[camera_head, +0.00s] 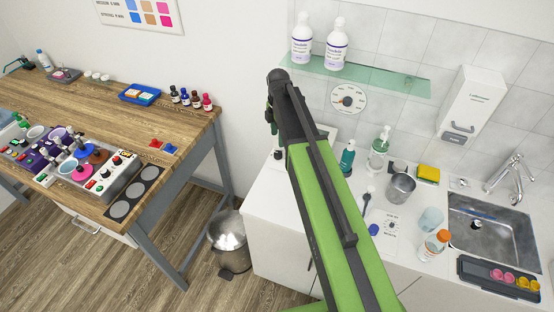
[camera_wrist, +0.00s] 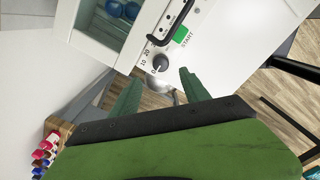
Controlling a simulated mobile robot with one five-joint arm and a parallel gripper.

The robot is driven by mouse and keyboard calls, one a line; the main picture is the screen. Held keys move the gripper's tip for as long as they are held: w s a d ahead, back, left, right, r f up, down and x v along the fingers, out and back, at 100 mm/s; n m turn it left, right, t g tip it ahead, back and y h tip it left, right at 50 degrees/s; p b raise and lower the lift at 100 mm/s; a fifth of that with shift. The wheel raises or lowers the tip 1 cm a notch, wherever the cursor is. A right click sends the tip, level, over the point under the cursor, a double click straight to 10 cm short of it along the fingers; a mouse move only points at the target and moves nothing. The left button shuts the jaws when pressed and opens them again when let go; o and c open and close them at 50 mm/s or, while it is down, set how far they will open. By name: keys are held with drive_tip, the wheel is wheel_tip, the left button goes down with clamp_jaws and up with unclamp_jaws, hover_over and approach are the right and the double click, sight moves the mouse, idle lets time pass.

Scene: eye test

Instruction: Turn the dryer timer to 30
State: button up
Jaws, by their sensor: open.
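The dryer (camera_wrist: 205,50) shows in the wrist view as a white front with a window, a dark handle and a green START button (camera_wrist: 181,35). Its dark round timer knob (camera_wrist: 160,63) sits on the panel, with printed marks 0, 10 and 20 beside it. The knob's pointer is too small to read surely. My gripper (camera_wrist: 158,71) is open, its two green fingers apart. The knob appears between and just beyond the fingertips; I see no contact. In the head view my arm hides most of the dryer.
A glass shelf (camera_head: 385,78) with bottles hangs above the counter. A teal bottle (camera_head: 347,158) and a soap dispenser (camera_head: 379,150) stand right of my arm. A metal bin (camera_head: 229,240) stands on the floor by the wooden bench (camera_head: 115,100).

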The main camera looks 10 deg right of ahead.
sight(278, 152)
wheel_tip(278, 152, down, 9)
drive_tip(key=b, duration=0.7)
drive_tip(key=shift+r, duration=0.1)
drive_tip(key=shift+r, duration=0.15)
drive_tip(key=shift+c, duration=0.3)
